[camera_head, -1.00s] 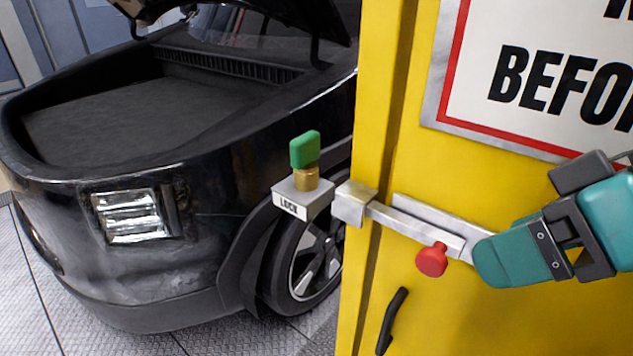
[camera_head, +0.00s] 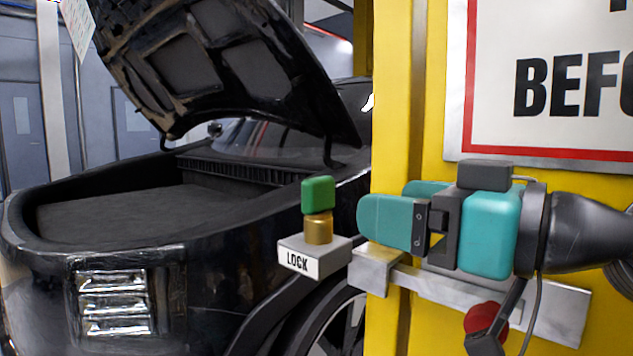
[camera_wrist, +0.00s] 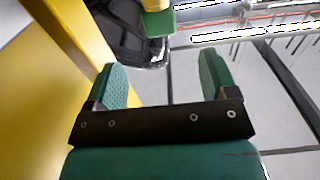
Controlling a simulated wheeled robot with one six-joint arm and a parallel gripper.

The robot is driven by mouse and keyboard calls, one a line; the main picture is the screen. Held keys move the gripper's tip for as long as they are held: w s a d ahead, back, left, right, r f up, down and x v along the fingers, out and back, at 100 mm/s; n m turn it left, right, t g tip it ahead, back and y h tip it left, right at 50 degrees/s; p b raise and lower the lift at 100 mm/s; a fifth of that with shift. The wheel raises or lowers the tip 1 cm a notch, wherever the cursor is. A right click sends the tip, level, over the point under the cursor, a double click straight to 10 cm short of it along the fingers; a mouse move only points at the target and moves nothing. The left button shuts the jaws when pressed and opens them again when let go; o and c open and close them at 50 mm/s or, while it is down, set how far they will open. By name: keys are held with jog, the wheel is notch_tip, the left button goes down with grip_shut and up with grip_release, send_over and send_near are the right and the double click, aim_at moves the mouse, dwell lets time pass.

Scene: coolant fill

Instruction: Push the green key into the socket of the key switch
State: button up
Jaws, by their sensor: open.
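The green key (camera_head: 318,194) stands upright on the brass cylinder (camera_head: 318,230) of the key switch. The key switch is a grey block (camera_head: 331,250) with a LOCK label. My gripper (camera_head: 385,203) is open and empty, to the right of the key at about its height, with its fingers pointing left at it. In the wrist view the green key (camera_wrist: 160,23) shows beyond and between the two spread fingertips (camera_wrist: 162,72), apart from them. Part of the brass shows at the top edge there. How deep the key sits in the cylinder is hidden.
A metal bracket (camera_head: 550,307) with a red knob (camera_head: 484,317) runs along the yellow cabinet (camera_head: 440,100) below my gripper. A black car (camera_head: 180,262) with its hood (camera_head: 235,65) raised stands behind the key switch. The space between gripper and key looks clear.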

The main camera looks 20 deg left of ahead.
aim_at(325, 192)
jog(key=p+x, duration=0.1)
jog(key=x, duration=0.4)
jog(key=shift+p, duration=0.4)
jog(key=p+x, duration=0.3)
jog(key=x, duration=0.2)
jog(key=shift+w+a+r, duration=0.1)
jog(key=shift+r, duration=0.05)
jog(key=shift+w+a, duration=0.1)
jog(key=shift+a, duration=0.05)
jog(key=c, duration=1.1)
notch_tip(325, 192, up, 20)
jog(key=p, duration=0.3)
